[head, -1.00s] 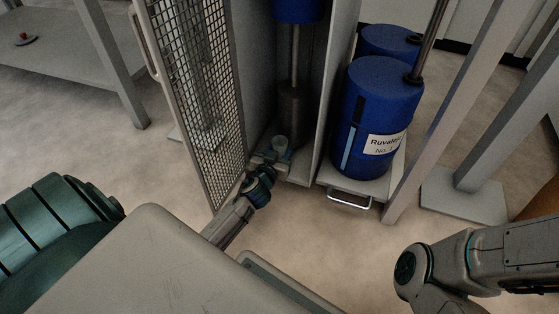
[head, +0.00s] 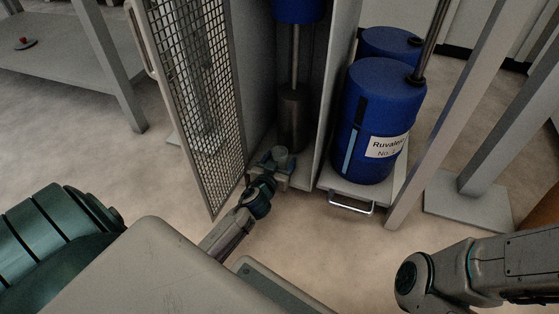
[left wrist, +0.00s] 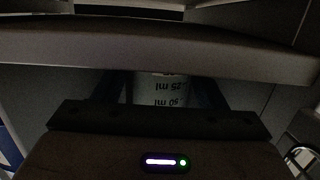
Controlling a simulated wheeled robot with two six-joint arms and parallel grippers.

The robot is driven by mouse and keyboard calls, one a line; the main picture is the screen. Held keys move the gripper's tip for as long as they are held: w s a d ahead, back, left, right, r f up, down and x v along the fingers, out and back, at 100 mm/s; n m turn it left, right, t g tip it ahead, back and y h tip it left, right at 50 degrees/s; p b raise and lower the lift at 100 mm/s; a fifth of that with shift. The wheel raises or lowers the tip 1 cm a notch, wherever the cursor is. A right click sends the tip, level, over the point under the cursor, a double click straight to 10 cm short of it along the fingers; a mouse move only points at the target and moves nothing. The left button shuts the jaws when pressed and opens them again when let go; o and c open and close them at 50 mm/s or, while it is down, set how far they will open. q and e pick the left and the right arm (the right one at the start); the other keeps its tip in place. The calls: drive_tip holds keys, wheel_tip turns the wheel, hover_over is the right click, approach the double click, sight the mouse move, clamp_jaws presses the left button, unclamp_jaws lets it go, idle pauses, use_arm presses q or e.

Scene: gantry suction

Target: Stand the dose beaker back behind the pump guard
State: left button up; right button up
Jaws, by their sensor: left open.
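The dose beaker (head: 281,154), a small pale cup, is upright at the foot of the pump's dark cylinder (head: 293,118), inside the cabinet opening. My left gripper (head: 276,168) is open, low down, with its fingers on either side of the beaker. In the left wrist view the beaker (left wrist: 160,90) shows upside-down "25 ml" and "50 ml" marks between two dark fingers. Its base is hidden, so I cannot tell if it touches the cabinet floor. The mesh pump guard (head: 207,100) stands swung open to the left. My right gripper is out of view.
A blue drum (head: 375,105) labelled "Ruvalen" stands right of the cabinet on a low tray with a metal handle (head: 351,208). Grey posts (head: 455,110) rise at the right. Bare floor lies in front. A grey bench (head: 50,65) is at the back left.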

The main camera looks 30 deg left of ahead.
use_arm(q)
drive_tip(key=shift+s+r, duration=0.1)
drive_tip(key=shift+r, duration=0.1)
drive_tip(key=p+v, duration=0.2)
drive_tip(key=v, duration=0.9)
drive_tip(key=shift+s, duration=0.4)
drive_tip(key=shift+d+r, duration=0.1)
drive_tip(key=shift+r, duration=0.1)
